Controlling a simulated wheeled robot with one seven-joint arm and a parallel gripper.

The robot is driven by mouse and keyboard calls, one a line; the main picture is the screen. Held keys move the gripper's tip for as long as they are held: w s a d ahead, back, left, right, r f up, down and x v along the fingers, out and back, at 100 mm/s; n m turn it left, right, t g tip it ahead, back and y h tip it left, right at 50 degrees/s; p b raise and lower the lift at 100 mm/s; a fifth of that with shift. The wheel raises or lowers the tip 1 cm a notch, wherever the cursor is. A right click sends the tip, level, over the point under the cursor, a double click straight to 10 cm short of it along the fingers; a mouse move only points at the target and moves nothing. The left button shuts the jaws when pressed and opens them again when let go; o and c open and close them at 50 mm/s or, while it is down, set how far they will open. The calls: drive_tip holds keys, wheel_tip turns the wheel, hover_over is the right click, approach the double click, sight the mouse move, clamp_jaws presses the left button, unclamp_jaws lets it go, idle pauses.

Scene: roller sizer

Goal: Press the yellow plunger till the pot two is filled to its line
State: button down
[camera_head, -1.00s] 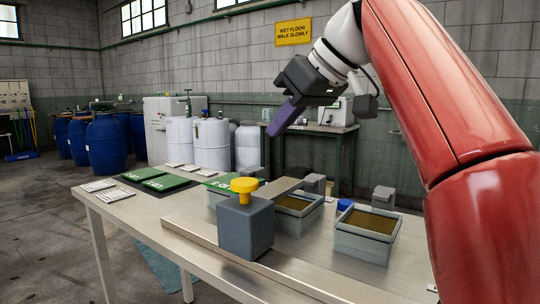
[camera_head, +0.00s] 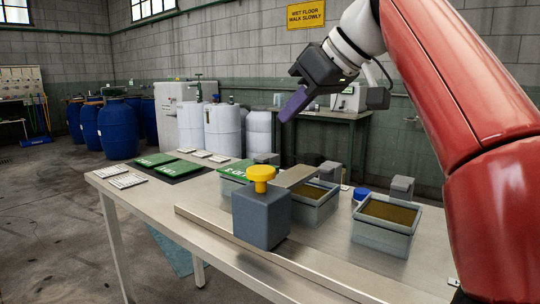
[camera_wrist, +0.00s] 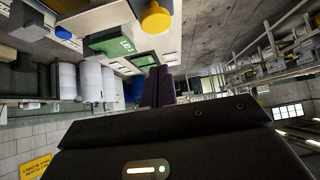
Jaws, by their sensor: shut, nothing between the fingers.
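The yellow plunger (camera_head: 260,175) stands raised on top of a dark grey block (camera_head: 261,217) at the table's near side. It also shows at the top of the wrist view (camera_wrist: 156,18). My gripper (camera_head: 283,117) is shut and empty, with purple fingers pointing down-left. It is in the air above and beyond the plunger, apart from it. Its fingers also show in the wrist view (camera_wrist: 158,86). Grey square pots with brown contents stand right of the block: a middle pot (camera_head: 312,214) and a right pot (camera_head: 381,240). I cannot tell which is pot two, and no fill line is readable.
A metal table (camera_head: 330,258) carries everything, with a raised rail (camera_head: 270,262) along its front. A blue cap (camera_head: 361,193) sits between the pots. Blue barrels (camera_head: 118,129) stand far behind.

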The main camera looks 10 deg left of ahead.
hover_over(272, 171)
drive_tip(key=f, duration=0.5)
drive_tip(key=shift+a+f, duration=0.2)
drive_tip(key=shift+a, duration=0.15)
wheel_tip(272, 171, down, 2)
drive_tip(key=shift+d+f+b, duration=0.15)
drive_tip(key=shift+f+b, duration=0.1)
drive_tip(key=shift+b, duration=0.3)
drive_tip(key=shift+f, duration=0.5)
wheel_tip(272, 171, down, 3)
drive_tip(key=b, duration=0.3)
drive_tip(key=shift+f, duration=0.15)
drive_tip(key=p+v, duration=0.1)
drive_tip(key=v, duration=0.7)
